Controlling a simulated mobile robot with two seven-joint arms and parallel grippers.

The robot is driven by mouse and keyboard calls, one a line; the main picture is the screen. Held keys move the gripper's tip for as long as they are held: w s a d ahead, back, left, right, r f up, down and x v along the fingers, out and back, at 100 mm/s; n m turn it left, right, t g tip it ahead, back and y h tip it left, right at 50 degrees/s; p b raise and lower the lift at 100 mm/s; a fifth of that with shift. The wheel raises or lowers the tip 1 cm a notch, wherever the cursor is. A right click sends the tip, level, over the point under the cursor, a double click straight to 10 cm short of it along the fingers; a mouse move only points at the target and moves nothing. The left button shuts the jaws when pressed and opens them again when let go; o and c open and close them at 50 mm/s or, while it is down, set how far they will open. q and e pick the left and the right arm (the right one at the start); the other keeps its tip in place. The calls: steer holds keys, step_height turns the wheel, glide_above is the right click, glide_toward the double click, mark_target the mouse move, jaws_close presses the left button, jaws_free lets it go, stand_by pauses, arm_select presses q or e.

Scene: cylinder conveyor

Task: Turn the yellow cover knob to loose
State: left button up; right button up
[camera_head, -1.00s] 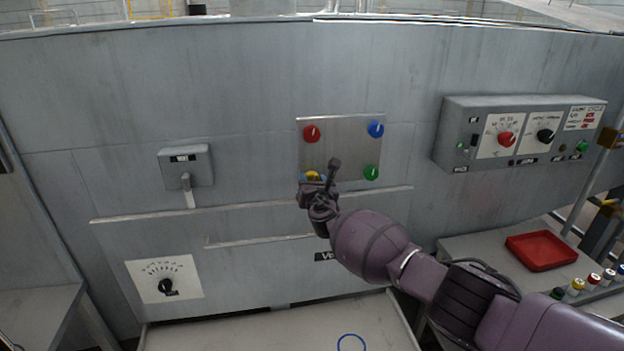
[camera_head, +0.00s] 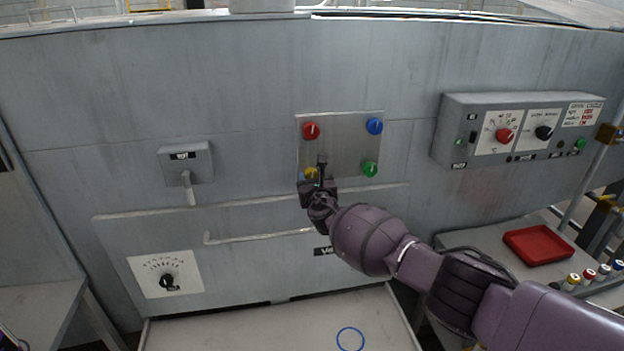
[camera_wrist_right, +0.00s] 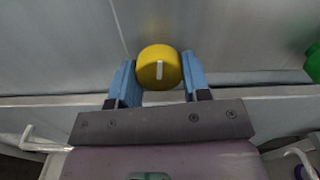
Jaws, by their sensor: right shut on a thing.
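The yellow cover knob (camera_head: 310,173) is at the lower left of a square metal plate (camera_head: 345,148) on the grey machine wall. In the right wrist view the yellow knob (camera_wrist_right: 159,67) is round, with a white mark pointing roughly straight up. My right gripper (camera_wrist_right: 160,78) has its blue fingers on both sides of the knob and is shut on it. In the head view my right gripper (camera_head: 318,178) partly hides the knob. My left gripper does not show.
The plate also bears a red knob (camera_head: 311,130), a blue knob (camera_head: 375,126) and a green knob (camera_head: 370,169). A control box (camera_head: 515,131) sticks out at right. A red tray (camera_head: 538,245) lies on a side table. A rail (camera_head: 260,237) runs below the plate.

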steer(key=o, duration=0.9)
steer(key=shift+s, duration=0.15)
steer(key=shift+s+d, duration=0.35)
steer(key=shift+s, duration=1.35)
steer(key=shift+s+d, duration=0.4)
steer(key=shift+s, duration=1.35)
steer(key=shift+s+d, duration=0.35)
steer(key=shift+s, duration=1.35)
